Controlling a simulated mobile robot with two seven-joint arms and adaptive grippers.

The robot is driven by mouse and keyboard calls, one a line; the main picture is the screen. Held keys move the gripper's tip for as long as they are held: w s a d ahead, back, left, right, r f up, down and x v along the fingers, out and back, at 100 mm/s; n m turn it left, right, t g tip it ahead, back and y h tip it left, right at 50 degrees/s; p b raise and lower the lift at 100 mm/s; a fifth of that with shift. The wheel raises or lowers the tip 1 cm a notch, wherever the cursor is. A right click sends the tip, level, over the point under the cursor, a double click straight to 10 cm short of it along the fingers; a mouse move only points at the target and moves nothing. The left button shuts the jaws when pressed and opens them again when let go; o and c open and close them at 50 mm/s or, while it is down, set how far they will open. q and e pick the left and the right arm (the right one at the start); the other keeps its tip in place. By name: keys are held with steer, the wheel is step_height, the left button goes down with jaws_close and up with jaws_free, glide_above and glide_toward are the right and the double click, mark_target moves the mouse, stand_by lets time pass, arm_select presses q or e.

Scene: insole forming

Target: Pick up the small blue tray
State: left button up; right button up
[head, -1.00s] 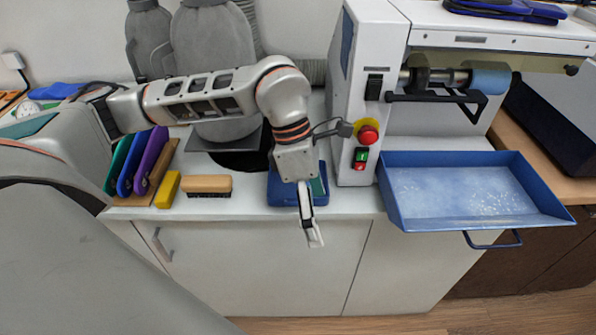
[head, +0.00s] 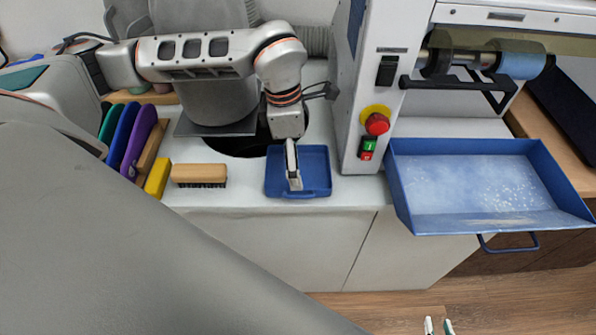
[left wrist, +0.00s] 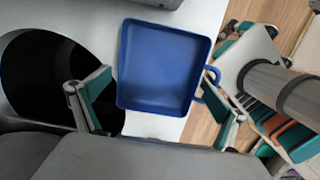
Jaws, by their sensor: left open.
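The small blue tray (head: 316,165) lies flat and empty on the white counter, near its front edge. It has a raised rim and a small handle on its front side. My left gripper (head: 293,180) is above the tray, seen nearly edge-on from the head. In the left wrist view the tray (left wrist: 160,68) fills the middle, and the open fingers (left wrist: 155,105) stand apart on either side, the right one near the handle. Whether a finger touches the tray cannot be told. Only the tips of my right gripper (head: 438,326) show at the bottom, apart and empty.
The white machine (head: 385,80) with a red button stands close right of the tray. Its large blue tray (head: 489,226) juts out in front. A wooden brush (head: 199,174), a yellow block (head: 158,178) and upright coloured pieces (head: 135,140) stand left. A dark round opening (head: 240,147) lies behind.

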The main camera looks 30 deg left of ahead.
arm_select(q)
steer(key=shift+w+d+f, duration=0.1)
steer(key=shift+f, duration=0.95)
steer(key=c, duration=1)
steer(key=shift+r, duration=0.15)
step_height(320, 180, up, 20)
